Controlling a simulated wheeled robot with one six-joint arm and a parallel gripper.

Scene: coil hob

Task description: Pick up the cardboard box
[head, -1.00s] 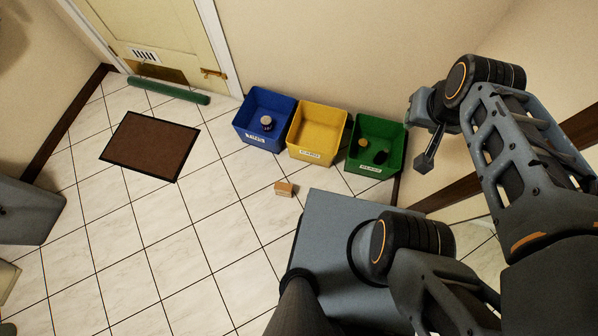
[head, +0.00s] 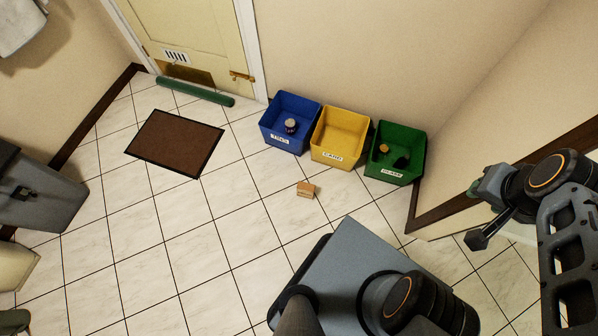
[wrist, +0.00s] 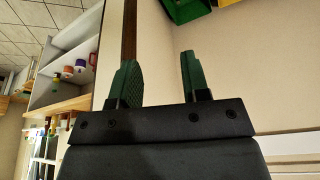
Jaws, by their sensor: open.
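The cardboard box (head: 306,190) is a small brown box lying on the white tiled floor in the head view, in front of the yellow bin and beyond my base. My gripper (head: 476,215) is at the right of the head view, near the right wall, well apart from the box. In the wrist view my gripper (wrist: 160,80) shows two green fingers spread apart with nothing between them. The box does not show in the wrist view.
A blue bin (head: 286,140) with a can in it, a yellow bin (head: 335,152) and a green bin (head: 391,170) with small items stand along the wall. A brown doormat (head: 175,143) lies left. A grey bin (head: 40,195) stands at the left edge. Tiles around the box are clear.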

